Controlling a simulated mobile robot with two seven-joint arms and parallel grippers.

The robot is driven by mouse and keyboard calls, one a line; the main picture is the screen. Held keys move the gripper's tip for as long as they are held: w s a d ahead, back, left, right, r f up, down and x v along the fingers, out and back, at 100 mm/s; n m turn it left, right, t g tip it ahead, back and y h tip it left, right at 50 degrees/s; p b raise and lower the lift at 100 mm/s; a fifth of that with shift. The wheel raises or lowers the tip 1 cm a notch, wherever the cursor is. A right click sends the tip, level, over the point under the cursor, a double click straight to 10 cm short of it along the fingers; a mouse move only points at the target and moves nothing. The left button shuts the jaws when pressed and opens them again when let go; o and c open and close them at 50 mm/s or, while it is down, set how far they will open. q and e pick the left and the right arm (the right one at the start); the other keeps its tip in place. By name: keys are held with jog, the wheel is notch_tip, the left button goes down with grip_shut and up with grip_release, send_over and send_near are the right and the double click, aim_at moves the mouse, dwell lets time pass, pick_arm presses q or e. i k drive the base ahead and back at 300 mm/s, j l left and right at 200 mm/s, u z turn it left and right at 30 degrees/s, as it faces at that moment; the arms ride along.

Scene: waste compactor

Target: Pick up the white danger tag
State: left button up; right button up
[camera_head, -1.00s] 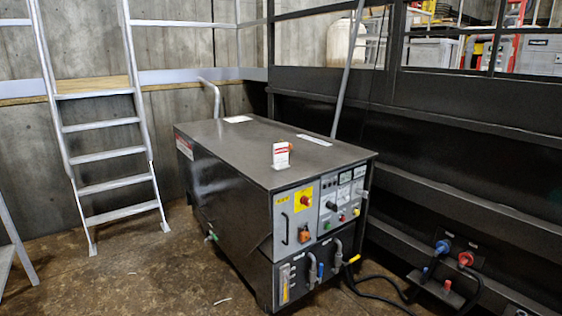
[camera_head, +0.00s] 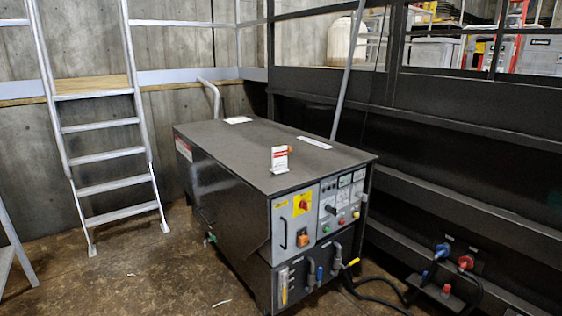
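The white danger tag (camera_head: 279,161) stands on top of the dark metal machine cabinet (camera_head: 232,160), near its front edge. It is a small white card with a red band, and looks slightly tilted. A small orange item shows right behind its upper right corner; I cannot tell whether the two are joined. Neither of my grippers is in view.
The cabinet's front panel (camera_head: 326,215) carries a red rotary switch on a yellow plate, buttons and hoses. A metal ladder (camera_head: 105,128) leans at the left. A dark steel wall (camera_head: 470,170) runs along the right with blue and red connectors. The floor (camera_head: 150,270) at the front left is mostly clear.

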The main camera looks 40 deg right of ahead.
aim_at(280, 153)
jog(key=i+l, duration=0.15)
jog(key=l, duration=0.2)
jog(key=i+l, duration=0.1)
jog(key=l, duration=0.3)
jog(key=i+l, duration=0.15)
jog(key=l, duration=0.2)
jog(key=i+l, duration=0.15)
jog(key=l, duration=0.25)
jog(key=i+l, duration=0.1)
jog(key=l, duration=0.25)
